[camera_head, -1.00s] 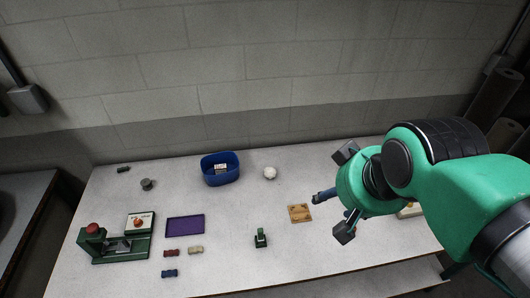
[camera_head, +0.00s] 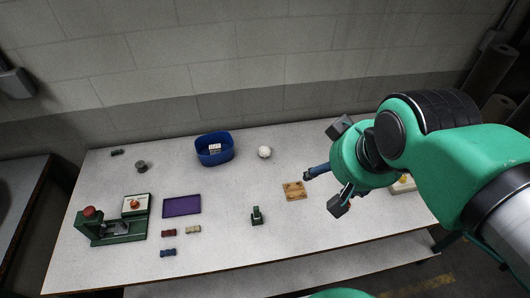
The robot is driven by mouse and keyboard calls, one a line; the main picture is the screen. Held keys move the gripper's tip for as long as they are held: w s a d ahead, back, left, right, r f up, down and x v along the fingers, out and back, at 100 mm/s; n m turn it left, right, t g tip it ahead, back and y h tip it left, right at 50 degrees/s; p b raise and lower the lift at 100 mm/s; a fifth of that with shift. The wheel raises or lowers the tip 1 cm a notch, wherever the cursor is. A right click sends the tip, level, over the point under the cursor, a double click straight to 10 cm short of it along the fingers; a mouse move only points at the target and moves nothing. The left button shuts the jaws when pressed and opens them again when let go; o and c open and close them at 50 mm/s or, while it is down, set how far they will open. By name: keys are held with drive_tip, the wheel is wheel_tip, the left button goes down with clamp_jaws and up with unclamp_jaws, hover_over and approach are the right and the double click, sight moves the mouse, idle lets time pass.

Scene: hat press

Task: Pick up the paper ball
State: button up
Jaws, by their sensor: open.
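The paper ball (camera_head: 264,152) is small, white and round. It lies on the table top toward the back, just right of the blue bin. My gripper (camera_head: 322,172) is above the right part of the table, to the right of the ball and apart from it. Its dark fingers are spread open with nothing seen between them. My green arm reaches in from the right and hides part of the table's right end.
Left of the ball stands a blue bin (camera_head: 229,155) with a white label. The wall rises behind the table.

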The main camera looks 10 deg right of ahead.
drive_tip(key=n+g+p, duration=0.2)
drive_tip(key=g+p, duration=0.4)
hover_over(265, 148)
wheel_tip(265, 148, down, 29)
drive_tip(key=shift+w+r, duration=0.1)
drive_tip(key=shift+r, duration=0.05)
drive_tip(key=shift+f, duration=4.3)
